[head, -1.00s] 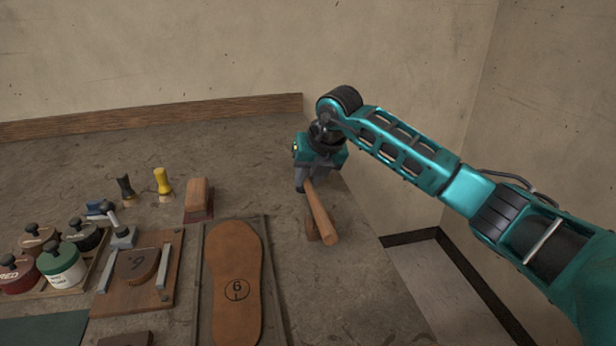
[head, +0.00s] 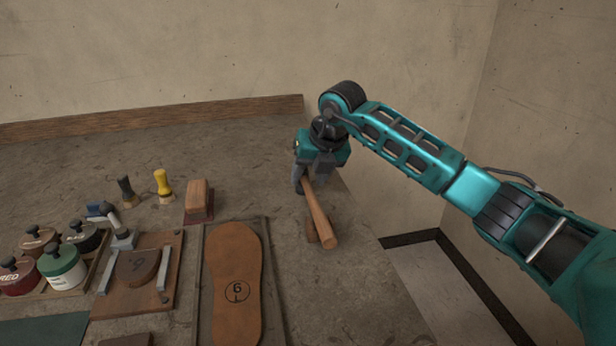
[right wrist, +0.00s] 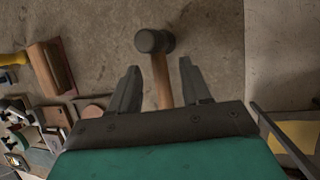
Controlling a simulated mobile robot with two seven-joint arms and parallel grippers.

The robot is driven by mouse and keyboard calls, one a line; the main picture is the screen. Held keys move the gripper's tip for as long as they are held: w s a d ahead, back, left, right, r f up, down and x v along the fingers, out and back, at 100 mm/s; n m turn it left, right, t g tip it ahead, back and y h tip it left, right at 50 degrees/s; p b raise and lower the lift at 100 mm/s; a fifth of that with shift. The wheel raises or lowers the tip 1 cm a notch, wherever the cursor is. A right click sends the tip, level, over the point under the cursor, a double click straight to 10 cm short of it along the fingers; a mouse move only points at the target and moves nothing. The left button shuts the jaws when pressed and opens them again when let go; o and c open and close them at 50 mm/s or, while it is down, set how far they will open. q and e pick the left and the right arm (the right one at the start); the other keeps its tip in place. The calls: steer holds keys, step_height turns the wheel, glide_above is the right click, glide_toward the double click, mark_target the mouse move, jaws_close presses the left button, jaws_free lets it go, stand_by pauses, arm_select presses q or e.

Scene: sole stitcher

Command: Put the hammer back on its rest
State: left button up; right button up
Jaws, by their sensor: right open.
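The hammer has a light wooden handle (head: 319,215) that slants down toward the viewer. A small brown wooden piece (head: 311,229), probably the rest, is beside and partly under the handle. I cannot tell how firmly the handle sits on it. My right gripper (head: 312,184) is open at the head end of the handle. In the right wrist view its fingers (right wrist: 160,84) stand apart, one on each side of the handle. My left gripper is out of view.
A sole on a dark board (head: 275,290) lies left of the hammer. A brush-like wooden block (head: 199,200), yellow-handled tool (head: 162,184) and several bottles (head: 62,264) stand farther left. The table's right edge and the wall are close to my right arm.

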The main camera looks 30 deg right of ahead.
steer(key=a+v, duration=0.1)
steer(key=v, duration=0.9)
steer(key=shift+s+d+r+p, duration=0.15)
steer(key=shift+d+r+p, duration=0.2)
steer(key=shift+d, duration=0.2)
